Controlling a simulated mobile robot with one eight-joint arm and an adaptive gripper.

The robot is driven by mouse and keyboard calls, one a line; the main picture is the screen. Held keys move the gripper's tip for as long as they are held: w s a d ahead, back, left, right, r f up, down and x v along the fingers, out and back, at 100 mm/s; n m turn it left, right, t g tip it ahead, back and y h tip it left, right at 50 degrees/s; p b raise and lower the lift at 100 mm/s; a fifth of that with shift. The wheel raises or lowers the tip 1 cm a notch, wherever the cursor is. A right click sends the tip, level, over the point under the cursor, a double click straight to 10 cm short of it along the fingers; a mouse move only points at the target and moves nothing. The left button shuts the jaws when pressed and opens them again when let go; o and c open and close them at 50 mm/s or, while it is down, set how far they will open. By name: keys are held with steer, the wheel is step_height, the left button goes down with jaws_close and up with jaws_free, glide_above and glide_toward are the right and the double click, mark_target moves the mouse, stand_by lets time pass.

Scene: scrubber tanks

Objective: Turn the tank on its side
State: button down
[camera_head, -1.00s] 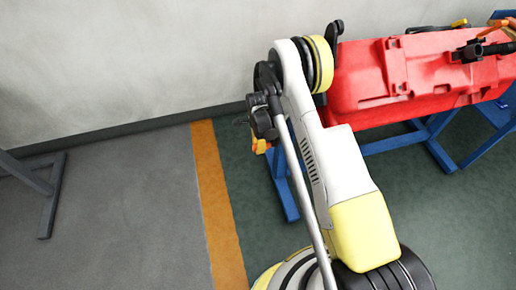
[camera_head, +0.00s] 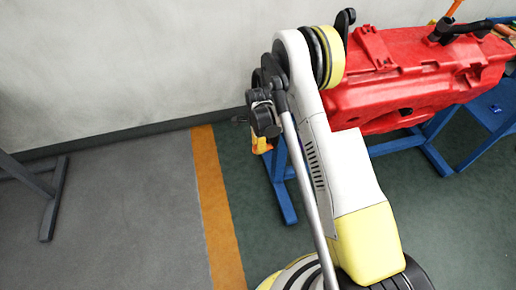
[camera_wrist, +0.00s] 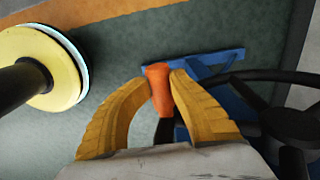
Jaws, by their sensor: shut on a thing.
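The red tank (camera_head: 425,85) lies along a blue stand at the upper right of the head view, rolled about its long axis. A round dark hole shows on its front face, and black fittings (camera_head: 452,30) stand at its top. My gripper (camera_head: 262,142) is partly hidden behind my arm, below the tank's left end. In the wrist view its two yellow fingers (camera_wrist: 160,92) are shut on an orange handle (camera_wrist: 159,90) with a black lower part. A black spoked wheel (camera_wrist: 292,125) is at the right of that view.
The blue stand (camera_head: 432,152) has legs and feet on the green floor under the tank. Another blue frame (camera_head: 500,112) stands at the far right. A grey wall is behind.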

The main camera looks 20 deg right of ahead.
steer(key=shift+s+r, duration=0.2)
steer(key=shift+r, duration=0.3)
stand_by(0.9)
steer(key=c, duration=1.1)
jaws_free()
step_height(320, 180, up, 12)
steer(key=shift+f, duration=0.1)
